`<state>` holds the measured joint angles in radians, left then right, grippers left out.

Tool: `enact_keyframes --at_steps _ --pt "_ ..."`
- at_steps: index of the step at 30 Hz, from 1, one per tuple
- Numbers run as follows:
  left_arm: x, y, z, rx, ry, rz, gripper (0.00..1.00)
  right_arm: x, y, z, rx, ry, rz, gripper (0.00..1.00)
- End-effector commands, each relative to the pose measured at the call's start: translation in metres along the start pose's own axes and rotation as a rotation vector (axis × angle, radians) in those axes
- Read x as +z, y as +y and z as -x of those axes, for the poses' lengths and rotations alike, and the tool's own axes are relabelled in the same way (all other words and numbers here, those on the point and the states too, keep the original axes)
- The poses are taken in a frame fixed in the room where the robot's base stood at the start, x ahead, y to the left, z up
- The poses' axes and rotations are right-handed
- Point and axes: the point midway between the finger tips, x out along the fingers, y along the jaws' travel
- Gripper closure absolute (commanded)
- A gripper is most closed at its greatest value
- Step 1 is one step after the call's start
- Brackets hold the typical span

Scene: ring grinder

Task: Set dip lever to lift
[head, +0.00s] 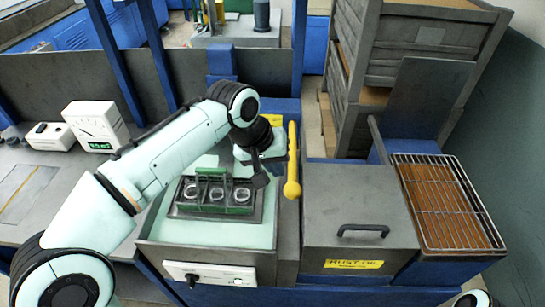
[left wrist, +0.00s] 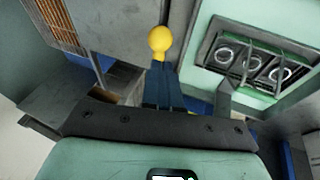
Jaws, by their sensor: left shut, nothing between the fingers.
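The dip lever is a yellow bar with a round knob (head: 292,189). In the head view it stands to the right of the bath (head: 210,232), its knob pointing toward me. The knob also shows in the left wrist view (left wrist: 159,42), just past my fingers. My left gripper (head: 280,160) is shut and empty, close on the left side of the lever; I cannot tell whether it touches. Much of the bar is hidden in the left wrist view. A dark rack with green bars (head: 214,174) and three rings sits at the bath. My right gripper is not in view.
A grey lidded box (head: 357,208) with a black handle stands right of the lever. A wire rack (head: 446,203) lies farther right. A white instrument (head: 97,125) stands on the left bench. A front panel with a black knob (head: 191,279) is below the bath.

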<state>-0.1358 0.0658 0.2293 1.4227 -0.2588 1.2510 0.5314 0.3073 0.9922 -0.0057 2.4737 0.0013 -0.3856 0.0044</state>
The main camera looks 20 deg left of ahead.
Motion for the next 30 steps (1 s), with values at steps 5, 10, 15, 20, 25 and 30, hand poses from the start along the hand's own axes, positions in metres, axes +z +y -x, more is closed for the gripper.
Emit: enact_keyframes --at_steps 5,10,15,20,25,30 --pt "0.001 -0.001 -0.042 -0.003 -0.005 0.001 1.0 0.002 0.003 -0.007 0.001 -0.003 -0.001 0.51" --pt "0.0 -0.001 -0.069 -0.001 -0.002 0.0 1.0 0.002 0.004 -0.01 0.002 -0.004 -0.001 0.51" --pt "-0.001 0.0 -0.082 0.0 0.0 0.0 1.0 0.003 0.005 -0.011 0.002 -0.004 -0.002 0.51" --pt "-0.001 0.0 -0.086 0.0 0.001 -0.001 1.0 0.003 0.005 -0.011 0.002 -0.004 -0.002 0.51" --pt "-0.001 0.0 -0.085 0.0 0.001 -0.001 1.0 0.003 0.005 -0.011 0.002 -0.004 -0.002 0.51" --pt "0.002 -0.001 -0.089 0.0 0.008 -0.003 1.0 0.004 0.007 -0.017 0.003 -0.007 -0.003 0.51"
